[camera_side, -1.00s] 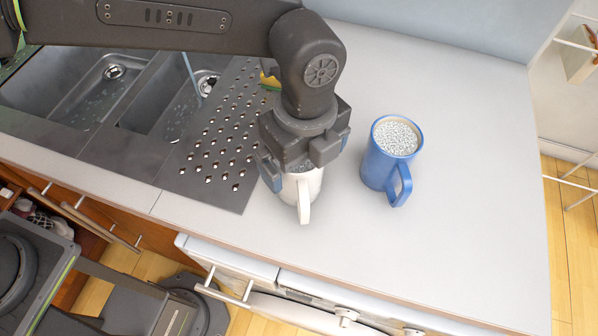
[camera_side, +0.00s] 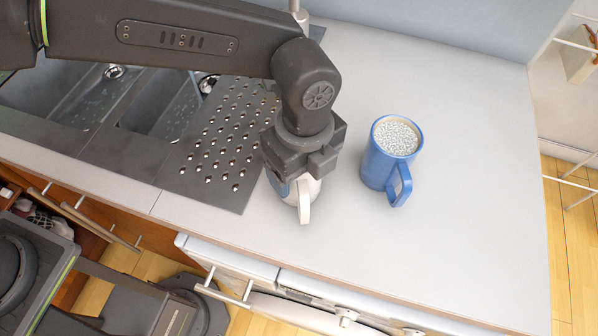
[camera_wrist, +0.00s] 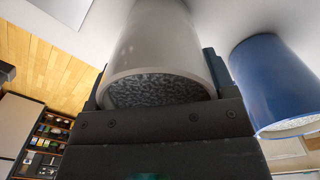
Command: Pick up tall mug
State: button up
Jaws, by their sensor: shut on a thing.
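A white mug (camera_side: 313,186) stands on the counter right of the drainboard, with its handle toward the front edge. My gripper (camera_side: 299,172) is over it from above and hides most of its body and rim. In the wrist view, the white mug (camera_wrist: 155,40) sits between the two fingers of my gripper (camera_wrist: 155,75), one on each side of its wall. The gripper is shut on it. A blue tall mug (camera_side: 378,168) with a speckled grey top stands upright to the right, apart from the gripper. The blue mug also fills the right of the wrist view (camera_wrist: 270,80).
The perforated drainboard (camera_side: 222,160) and the double sink (camera_side: 75,95) lie to the left. The counter's front edge is close below the white mug. The counter (camera_side: 470,150) is clear right of and behind the blue mug.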

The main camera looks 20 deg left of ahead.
jog(key=shift+c, duration=0.7)
jog(key=shift+r, duration=0.1)
jog(key=shift+r, duration=0.55)
jog(key=w+a+r, duration=0.4)
jog(key=a+r, duration=0.5)
jog(key=a, duration=0.1)
jog(key=s+a+f+m+t+y, duration=0.1)
jog(key=a+f+m+y, duration=0.1)
jog(key=a+y, duration=0.6)
jog(key=s+a+f+m+t+y, duration=0.1)
jog(key=a+f+m+t+y, duration=0.1)
jog(key=a+y, duration=0.6)
jog(key=a+m, duration=0.1)
jog(key=a, duration=0.6)
jog(key=shift+s+f+m+t+y, duration=0.2)
jog(key=shift+m+t+y, duration=0.1)
jog(key=shift+y, duration=0.1)
